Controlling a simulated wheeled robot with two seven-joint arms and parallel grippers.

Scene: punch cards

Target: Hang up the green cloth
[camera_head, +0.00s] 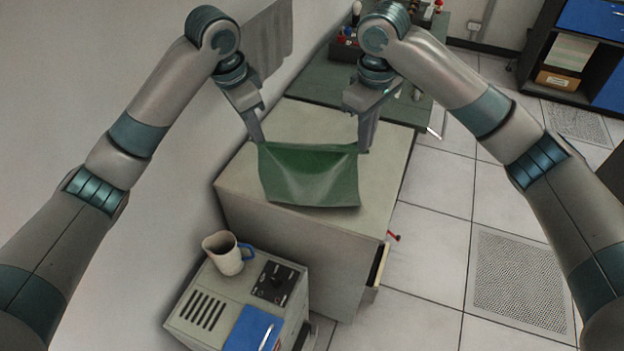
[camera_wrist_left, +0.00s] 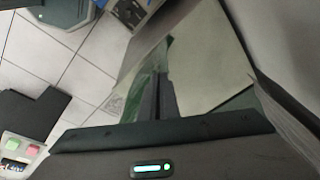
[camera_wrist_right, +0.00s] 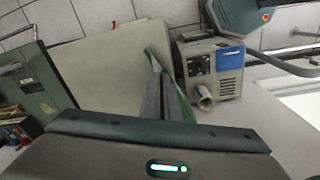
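The green cloth (camera_head: 310,175) hangs spread between my two grippers in the head view, in front of and above the pale cabinet top. My left gripper (camera_head: 259,142) is shut on its upper left corner, and my right gripper (camera_head: 363,148) is shut on its upper right corner. The top edge is nearly level and the lower part drapes in a soft fold. In the left wrist view the cloth (camera_wrist_left: 146,88) shows as a green strip beside the closed fingers. In the right wrist view only a thin green edge (camera_wrist_right: 185,100) shows.
The pale cabinet (camera_head: 300,240) has an open drawer at its right. A grey box (camera_head: 205,290) with a mug (camera_head: 226,254) on it stands in front. A grey cloth (camera_head: 268,40) hangs on the wall behind my left gripper. A dark green bench (camera_head: 318,88) stands behind the cabinet.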

